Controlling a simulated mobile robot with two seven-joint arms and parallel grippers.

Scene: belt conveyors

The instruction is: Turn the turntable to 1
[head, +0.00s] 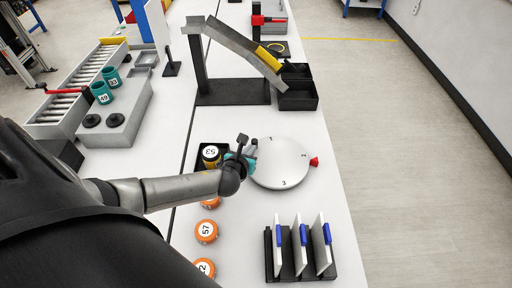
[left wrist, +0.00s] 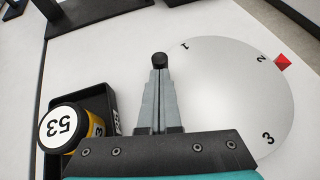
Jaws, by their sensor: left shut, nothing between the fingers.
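The turntable (head: 277,165) is a round white disc on the table, with the numbers 1, 2 and 3 around its rim. It also fills the right of the left wrist view (left wrist: 225,95). A red pointer (head: 314,161) sits at its right edge beside the 2; the pointer shows in the left wrist view (left wrist: 283,61) too. My left gripper (head: 251,148) is at the disc's left edge. Its fingers (left wrist: 160,85) are shut with nothing between them. A black knob (left wrist: 159,60) appears at the fingertips; whether they touch it I cannot tell. My right gripper is not in view.
A black bin with a yellow canister (head: 210,153) marked 53 stands left of the disc. Orange round pieces (head: 206,231) lie in front. A black rack (head: 320,270) with white plates stands front right. A ramp (head: 239,44) with black bins (head: 298,98) is behind.

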